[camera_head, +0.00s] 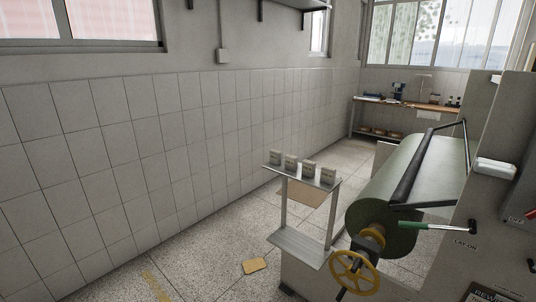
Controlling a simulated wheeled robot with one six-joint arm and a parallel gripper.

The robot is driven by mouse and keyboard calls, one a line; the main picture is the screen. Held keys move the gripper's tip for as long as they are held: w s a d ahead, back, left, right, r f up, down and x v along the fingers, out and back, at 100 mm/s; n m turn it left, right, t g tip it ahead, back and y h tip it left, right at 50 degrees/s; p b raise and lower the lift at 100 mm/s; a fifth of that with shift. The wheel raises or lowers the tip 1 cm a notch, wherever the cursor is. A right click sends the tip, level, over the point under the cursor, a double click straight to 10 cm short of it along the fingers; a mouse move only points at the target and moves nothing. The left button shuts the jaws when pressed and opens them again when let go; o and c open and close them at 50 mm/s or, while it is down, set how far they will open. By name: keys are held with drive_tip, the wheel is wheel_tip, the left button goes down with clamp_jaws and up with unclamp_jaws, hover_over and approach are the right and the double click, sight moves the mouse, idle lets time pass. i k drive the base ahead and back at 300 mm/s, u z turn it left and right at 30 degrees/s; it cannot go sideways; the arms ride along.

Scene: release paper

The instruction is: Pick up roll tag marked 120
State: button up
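Several small grey-beige tags stand upright in a row on the narrow top shelf (310,181) of a metal stand, left of the large paper roll. From left to right they are the first tag (275,157), the second tag (291,164), the third tag (308,170) and the rightmost tag (327,176). Their markings are too small to read, so I cannot tell which one is marked 120. My gripper is not in view.
A large grey-green roll (395,180) sits in a machine at right, with a yellow handwheel (354,272) and green-handled lever (428,226). A tan piece (254,266) lies on the floor. A workbench (420,105) stands at the back. Floor left of the stand is mostly clear.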

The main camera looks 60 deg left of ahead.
sight(275, 156)
drive_tip(key=u, duration=0.65)
drive_tip(key=i, duration=1.6)
drive_tip(key=u, duration=2.45)
drive_tip(key=i, duration=1.15)
drive_tip(key=u, duration=1)
drive_tip(key=i, duration=0.35)
drive_tip(key=u, duration=0.15)
